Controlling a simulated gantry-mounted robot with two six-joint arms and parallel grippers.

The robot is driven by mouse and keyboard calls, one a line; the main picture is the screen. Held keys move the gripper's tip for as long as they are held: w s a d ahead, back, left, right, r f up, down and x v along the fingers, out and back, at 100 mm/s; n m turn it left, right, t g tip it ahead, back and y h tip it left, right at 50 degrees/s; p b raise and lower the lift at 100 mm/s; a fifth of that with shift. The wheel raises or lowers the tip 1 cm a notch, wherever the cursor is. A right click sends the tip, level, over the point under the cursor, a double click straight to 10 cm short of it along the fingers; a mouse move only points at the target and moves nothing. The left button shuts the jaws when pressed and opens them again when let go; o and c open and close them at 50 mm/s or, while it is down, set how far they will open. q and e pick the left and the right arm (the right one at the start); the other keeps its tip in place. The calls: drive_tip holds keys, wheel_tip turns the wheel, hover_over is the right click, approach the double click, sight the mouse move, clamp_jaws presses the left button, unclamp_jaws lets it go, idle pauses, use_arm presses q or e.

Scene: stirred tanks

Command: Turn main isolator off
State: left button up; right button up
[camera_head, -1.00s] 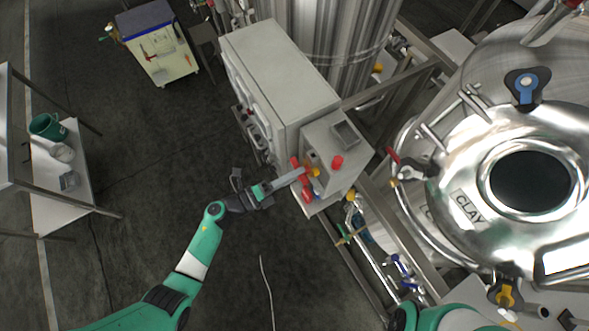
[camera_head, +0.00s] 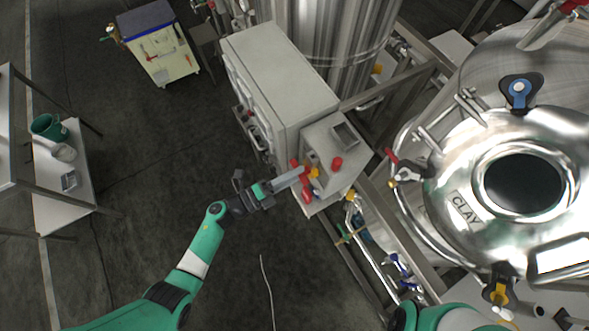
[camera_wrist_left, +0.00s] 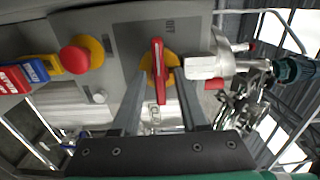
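The main isolator is a rotary switch with a red handle (camera_wrist_left: 158,72) on a yellow disc (camera_wrist_left: 146,62), set on a grey control box panel. My right gripper is out of view; only part of that arm shows.
A red push button (camera_wrist_left: 75,59) on yellow sits left of the switch, beside blue and red parts. A metal fitting (camera_wrist_left: 210,66) is close on the right.

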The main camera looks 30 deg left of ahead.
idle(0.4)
use_arm(q)
drive_tip(key=v, duration=1.1)
drive_tip(key=shift+s+a, duration=0.2)
drive_tip(key=shift+s, duration=0.1)
drive_tip(key=shift+d, duration=0.1)
